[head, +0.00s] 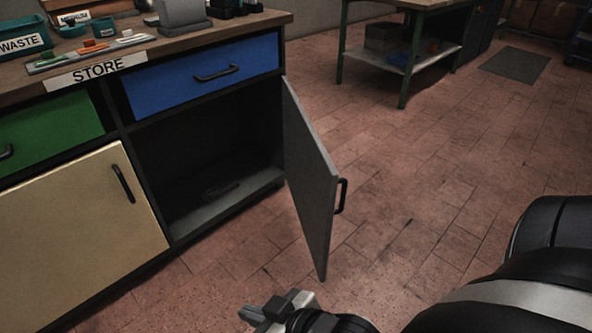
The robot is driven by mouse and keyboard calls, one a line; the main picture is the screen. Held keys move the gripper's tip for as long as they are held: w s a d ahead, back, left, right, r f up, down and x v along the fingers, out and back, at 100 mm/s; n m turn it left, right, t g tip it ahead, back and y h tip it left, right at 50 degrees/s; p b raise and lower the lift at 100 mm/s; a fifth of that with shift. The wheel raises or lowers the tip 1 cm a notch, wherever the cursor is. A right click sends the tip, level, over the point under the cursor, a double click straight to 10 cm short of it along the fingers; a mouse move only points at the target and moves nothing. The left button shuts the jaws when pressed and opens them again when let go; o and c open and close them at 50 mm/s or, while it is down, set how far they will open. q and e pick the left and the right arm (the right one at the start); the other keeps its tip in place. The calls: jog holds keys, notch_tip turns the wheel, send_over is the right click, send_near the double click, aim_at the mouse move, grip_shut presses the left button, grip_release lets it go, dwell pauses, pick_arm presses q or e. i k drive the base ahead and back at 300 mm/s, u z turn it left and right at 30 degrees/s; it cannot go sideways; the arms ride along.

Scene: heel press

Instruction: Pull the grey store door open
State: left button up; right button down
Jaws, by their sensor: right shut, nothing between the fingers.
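The grey store door (312,185) stands swung well out from the cabinet, hinged at its right side. Its dark handle (342,196) is on the face turned to the right. The compartment (212,160) behind it is exposed, with a dark handle-like object (221,189) on its floor. My right gripper (258,312) is at the bottom of the head view, in front of and below the door, apart from the handle. It is shut and empty. My left gripper is not in view.
A blue drawer (205,77) is shut above the compartment. A cream door (78,215) and a green drawer (48,131) are shut at left. A STORE label (96,72) marks the worktop edge. A green-legged table (403,60) stands behind; the floor between is clear.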

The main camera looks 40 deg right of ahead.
aim_at(313, 179)
jog(key=u, duration=0.55)
jog(key=i, duration=0.95)
jog(key=z, duration=1.7)
